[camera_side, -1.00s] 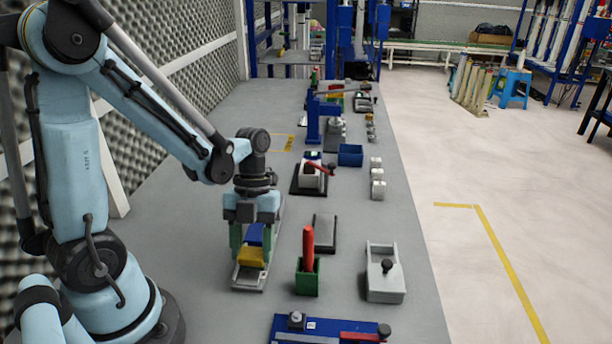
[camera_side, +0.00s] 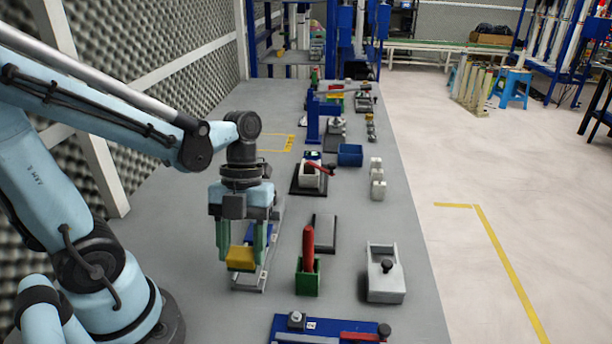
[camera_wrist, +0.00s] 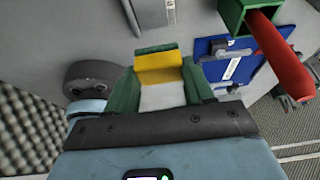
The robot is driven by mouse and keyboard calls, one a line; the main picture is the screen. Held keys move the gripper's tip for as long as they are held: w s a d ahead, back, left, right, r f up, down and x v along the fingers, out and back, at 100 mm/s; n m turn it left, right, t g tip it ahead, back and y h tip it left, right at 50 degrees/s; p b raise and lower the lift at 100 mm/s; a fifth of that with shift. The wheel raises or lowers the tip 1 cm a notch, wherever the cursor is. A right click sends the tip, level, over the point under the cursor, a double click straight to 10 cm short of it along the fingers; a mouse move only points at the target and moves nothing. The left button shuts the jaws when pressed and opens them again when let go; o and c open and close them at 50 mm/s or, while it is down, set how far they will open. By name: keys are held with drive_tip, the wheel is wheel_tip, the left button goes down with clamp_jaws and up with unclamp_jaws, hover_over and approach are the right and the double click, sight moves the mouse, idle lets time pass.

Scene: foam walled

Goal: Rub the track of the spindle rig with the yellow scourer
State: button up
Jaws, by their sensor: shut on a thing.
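My gripper (camera_side: 241,250) has green fingers and is shut on the yellow scourer (camera_side: 240,259). In the wrist view the scourer (camera_wrist: 160,68) sits between the fingers (camera_wrist: 163,88), with a green strip along its far edge. The grey track (camera_side: 250,288) of the spindle rig lies lengthwise on the bench, with a blue part (camera_side: 264,232) on it behind the fingers. The scourer appears over the left side of the track's near end. I cannot tell whether they touch. My gripper hides much of the track.
A green holder (camera_side: 307,281) with a red handle (camera_side: 308,247) stands close right of the track. A blue board (camera_side: 288,327) lies in front. A foam wall (camera_side: 180,85) borders the left.

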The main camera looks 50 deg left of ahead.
drive_tip(key=shift+r, duration=1.6)
